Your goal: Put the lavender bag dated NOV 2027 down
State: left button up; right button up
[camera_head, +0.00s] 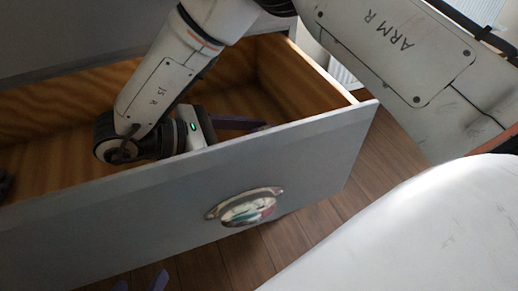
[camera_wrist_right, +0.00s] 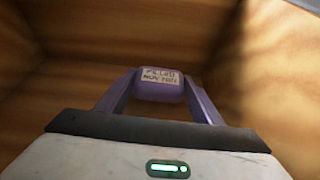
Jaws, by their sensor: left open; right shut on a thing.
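The lavender bag (camera_wrist_right: 160,91) is a small purple block with a pale label. The label's lower line seems to read NOV 2027; the upper line is blurred. My right gripper (camera_wrist_right: 160,84) is shut on it, with a purple finger on each side. In the head view my right gripper (camera_head: 238,123) reaches down inside the open drawer (camera_head: 190,190), and the front panel hides much of it. I cannot tell whether the bag touches the drawer floor. My left gripper (camera_head: 140,283) shows only as two purple fingertips, apart and empty, at the bottom edge, outside the drawer.
The drawer has wooden inner walls and a grey front with a rounded handle (camera_head: 245,207). A small dark thing (camera_head: 5,184) is cut off at the left edge. Wooden floor (camera_head: 320,220) shows beyond the drawer's right corner. A white radiator (camera_head: 342,75) stands behind.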

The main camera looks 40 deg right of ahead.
notch_tip(320, 180, down, 2)
jog(key=shift+f, duration=0.15)
pick_arm(q)
jog(key=shift+d+r+h, duration=0.25)
jog(key=shift+r+h, duration=0.05)
jog(key=shift+r, duration=0.35)
pick_arm(e)
jog(key=o, duration=1)
pick_arm(q)
jog(key=shift+f, duration=0.25)
